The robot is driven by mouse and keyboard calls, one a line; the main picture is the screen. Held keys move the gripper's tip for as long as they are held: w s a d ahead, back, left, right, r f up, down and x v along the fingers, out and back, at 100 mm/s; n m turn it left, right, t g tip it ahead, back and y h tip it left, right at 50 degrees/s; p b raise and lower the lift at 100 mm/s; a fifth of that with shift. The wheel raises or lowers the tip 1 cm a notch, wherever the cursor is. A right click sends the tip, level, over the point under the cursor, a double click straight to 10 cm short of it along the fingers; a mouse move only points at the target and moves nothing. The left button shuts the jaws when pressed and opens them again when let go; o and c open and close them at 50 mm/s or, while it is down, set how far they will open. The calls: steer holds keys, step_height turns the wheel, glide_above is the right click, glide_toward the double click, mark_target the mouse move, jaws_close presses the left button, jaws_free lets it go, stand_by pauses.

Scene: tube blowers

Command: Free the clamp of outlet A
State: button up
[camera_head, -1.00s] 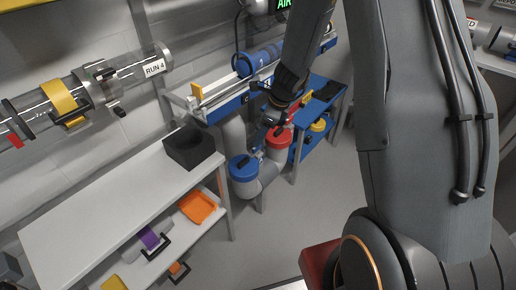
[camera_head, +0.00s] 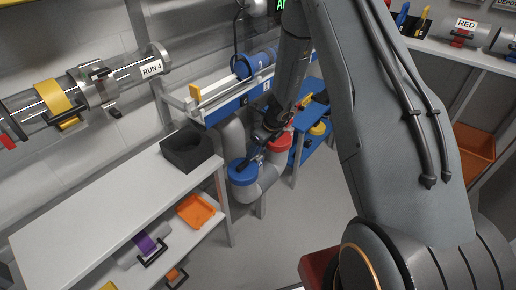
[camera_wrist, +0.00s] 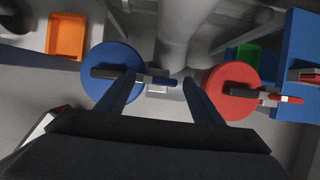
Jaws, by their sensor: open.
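Two round capped outlets show below the blue station. One has a blue cap (camera_head: 243,171), the other a red cap (camera_head: 282,144). I cannot read which is outlet A. In the wrist view the blue cap (camera_wrist: 112,75) carries a dark clamp lever with a blue tip (camera_wrist: 163,82). The red cap (camera_wrist: 232,95) carries a dark lever with a red tip (camera_wrist: 287,99). My gripper (camera_wrist: 162,80) is open and empty. Its fingers straddle the blue lever's tip in the picture; contact cannot be told. In the head view my gripper (camera_head: 259,145) is just above the blue cap.
A white bench (camera_head: 120,205) with a black open box (camera_head: 190,150) stands left. An orange tray (camera_head: 196,211) is on its lower shelf. A clear tube marked RUN 4 (camera_head: 130,72) runs along the wall. A blue table (camera_head: 312,125) stands beyond the red cap.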

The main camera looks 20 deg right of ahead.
steer(key=c, duration=1)
steer(key=shift+c, duration=0.2)
